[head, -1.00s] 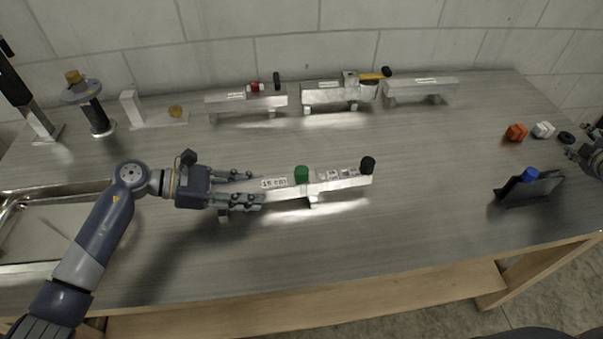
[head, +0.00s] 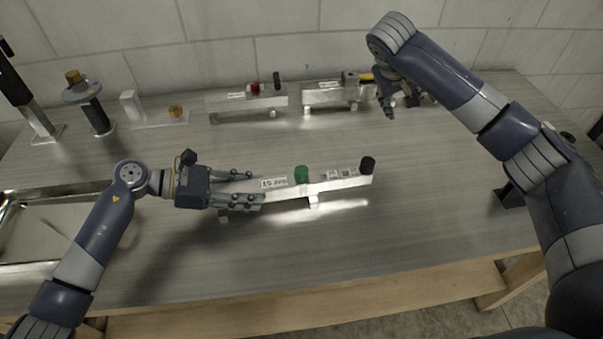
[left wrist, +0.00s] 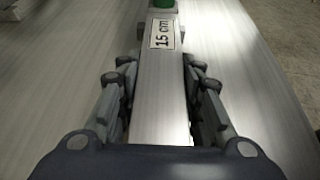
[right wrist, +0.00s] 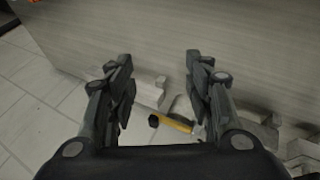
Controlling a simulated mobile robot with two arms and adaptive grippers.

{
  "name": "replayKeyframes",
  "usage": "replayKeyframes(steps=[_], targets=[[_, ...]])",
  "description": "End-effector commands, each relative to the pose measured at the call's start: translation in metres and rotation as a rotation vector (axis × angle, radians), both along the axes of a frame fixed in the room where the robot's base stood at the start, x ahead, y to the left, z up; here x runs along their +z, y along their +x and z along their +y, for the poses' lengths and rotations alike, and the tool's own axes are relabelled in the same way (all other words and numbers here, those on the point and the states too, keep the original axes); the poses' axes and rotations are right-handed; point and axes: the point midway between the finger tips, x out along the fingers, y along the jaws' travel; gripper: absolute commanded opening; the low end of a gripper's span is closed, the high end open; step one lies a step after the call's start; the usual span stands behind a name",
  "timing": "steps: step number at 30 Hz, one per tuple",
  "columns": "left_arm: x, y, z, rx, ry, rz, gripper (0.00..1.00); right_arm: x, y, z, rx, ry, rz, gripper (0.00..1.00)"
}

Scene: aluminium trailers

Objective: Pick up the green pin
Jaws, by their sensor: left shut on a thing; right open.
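The green pin (head: 302,174) stands upright on the aluminium trailer (head: 342,184) in the middle of the table. Its lower edge shows at the top of the left wrist view (left wrist: 163,4). My left gripper (head: 256,187) is shut on the trailer's left end, with its fingers along both sides beside the "15 cm" label (left wrist: 162,34). A black pin (head: 367,164) stands at the trailer's right end. My right gripper (head: 388,108) is open and empty near the back trailers, apart from the green pin; its spread fingers show in the right wrist view (right wrist: 157,85).
Two back trailers show, one with red and black pins (head: 246,101) and one (head: 330,95) partly behind my right gripper. A yellow-handled tool (right wrist: 172,123) lies there. A round stand (head: 95,108) and a sink (head: 45,235) are at left. The front middle is clear.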

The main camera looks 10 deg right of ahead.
Motion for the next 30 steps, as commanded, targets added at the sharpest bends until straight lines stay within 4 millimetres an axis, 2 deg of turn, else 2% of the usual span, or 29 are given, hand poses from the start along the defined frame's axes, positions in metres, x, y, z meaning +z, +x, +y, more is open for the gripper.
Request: replayKeyframes(steps=[1,3,6,9,12,15,20,30], targets=[[0.000,0.000,0.001,0.001,0.001,0.001,0.03,0.013,-0.010,0.041,0.094,0.030,0.069,0.47],[0.000,0.000,0.001,0.001,0.001,0.001,0.03,0.024,-0.029,0.085,0.241,0.060,0.181,0.47],[0.000,0.000,0.001,0.001,0.001,0.001,0.03,0.038,-0.053,0.139,0.485,0.091,0.319,0.47],[0.000,0.000,0.000,0.001,0.001,0.001,0.03,0.048,-0.076,0.183,0.727,0.116,0.426,0.47],[0.000,0.000,0.000,0.001,0.001,0.001,0.03,0.057,-0.097,0.216,0.932,0.135,0.504,0.47],[0.000,0.000,0.000,0.001,0.000,0.001,0.03,0.064,-0.113,0.237,1.080,0.147,0.556,0.47],[0.000,0.000,0.000,0.000,0.000,0.000,0.03,0.065,-0.126,0.252,1.193,0.159,0.595,0.47],[0.000,0.000,0.000,0.000,0.000,0.000,0.03,0.013,-0.127,0.253,1.205,0.160,0.598,0.47]])
